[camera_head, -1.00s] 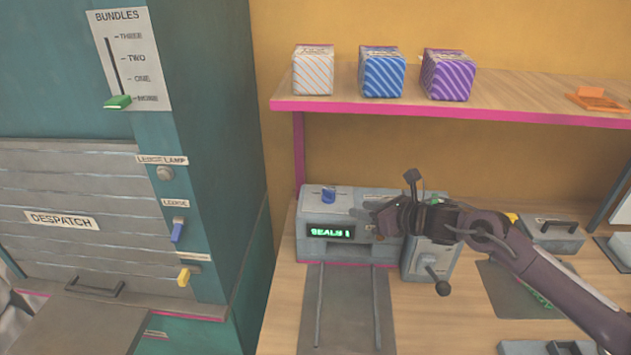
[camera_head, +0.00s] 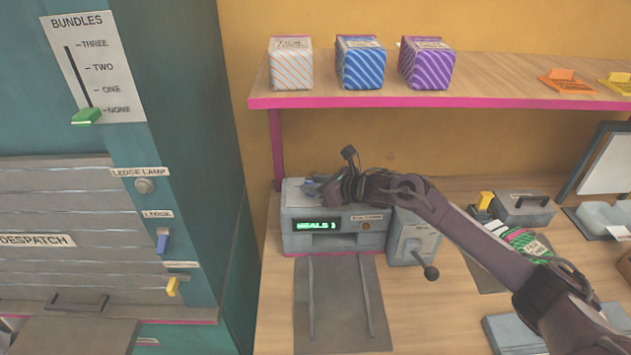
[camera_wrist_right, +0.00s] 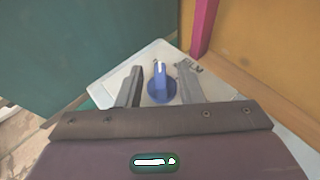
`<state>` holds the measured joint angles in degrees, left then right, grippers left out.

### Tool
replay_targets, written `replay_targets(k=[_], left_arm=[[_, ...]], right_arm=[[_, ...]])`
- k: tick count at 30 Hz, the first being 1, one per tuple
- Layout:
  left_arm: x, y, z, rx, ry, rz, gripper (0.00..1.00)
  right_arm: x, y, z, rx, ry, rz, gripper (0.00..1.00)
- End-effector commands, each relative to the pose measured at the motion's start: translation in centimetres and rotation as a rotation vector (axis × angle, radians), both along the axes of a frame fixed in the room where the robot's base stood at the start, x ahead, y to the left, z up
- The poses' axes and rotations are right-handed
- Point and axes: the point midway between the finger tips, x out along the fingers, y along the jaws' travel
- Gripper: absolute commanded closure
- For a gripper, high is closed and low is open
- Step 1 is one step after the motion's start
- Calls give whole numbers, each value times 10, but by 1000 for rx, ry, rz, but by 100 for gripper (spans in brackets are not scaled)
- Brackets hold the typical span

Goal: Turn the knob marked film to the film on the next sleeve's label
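The blue knob (camera_wrist_right: 160,84) stands on the top of the grey machine (camera_head: 292,233), seen in the right wrist view with partly visible lettering beside it. Its raised bar points roughly away from my wrist. My right gripper (camera_wrist_right: 158,88) is open, with one finger on each side of the knob and gaps between. In the head view my right gripper (camera_head: 325,187) is over the machine's top and mostly hides the knob. A striped green and pink bundle (camera_head: 520,240) with a white label lies on the right; its print is too small to read. My left gripper is not in view.
The machine has a lit green display (camera_head: 317,225) and a side lever (camera_head: 431,272). Orange, blue (camera_head: 361,65) and purple striped boxes stand on the shelf (camera_head: 500,85) above. A teal cabinet (camera_head: 210,130) stands close on the left. A grey tray (camera_head: 340,320) lies in front.

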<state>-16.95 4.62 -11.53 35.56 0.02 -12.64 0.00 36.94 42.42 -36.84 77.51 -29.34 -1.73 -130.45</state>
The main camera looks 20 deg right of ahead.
Motion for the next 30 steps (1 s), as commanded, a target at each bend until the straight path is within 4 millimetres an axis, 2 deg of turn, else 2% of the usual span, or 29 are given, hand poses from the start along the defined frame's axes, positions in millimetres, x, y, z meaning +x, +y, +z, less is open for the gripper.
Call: replay_targets(k=[2,6,14,23,30], left_arm=[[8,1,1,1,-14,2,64],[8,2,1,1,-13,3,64],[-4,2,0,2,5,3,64],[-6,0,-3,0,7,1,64],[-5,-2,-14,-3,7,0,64]], right_arm=[[0,1,0,0,0,0,66],[0,0,0,0,0,0,66],[0,0,0,0,0,0,99],[0,0,-1,0,0,-13,100],[-2,2,-3,-1,-2,-105,100]])
